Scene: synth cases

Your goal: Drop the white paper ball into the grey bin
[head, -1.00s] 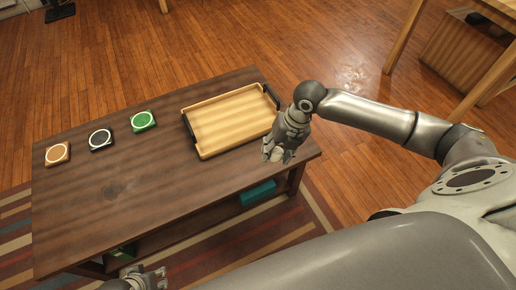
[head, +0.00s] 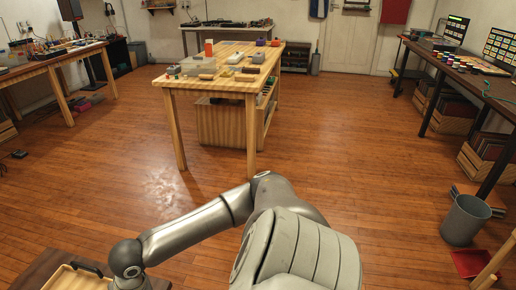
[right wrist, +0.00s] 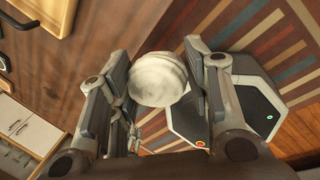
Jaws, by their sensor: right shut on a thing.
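The white paper ball (right wrist: 158,78) is between the two fingers of my right gripper (right wrist: 157,92) in the right wrist view. The fingers are shut on it, one on each side. The gripper is above the dark wooden table (right wrist: 85,50), near its edge. The head view shows part of my right arm, but its gripper is below the picture. The grey bin (head: 464,222) stands upright on the floor at the right of the head view, well away from the ball. My left gripper is in neither view.
A red dustpan (head: 474,264) lies on the floor by the bin. A wooden workbench (head: 222,85) with several objects stands ahead. A long bench (head: 452,72) runs along the right wall. The wooden tray (head: 66,279) shows at bottom left. Open wooden floor lies between.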

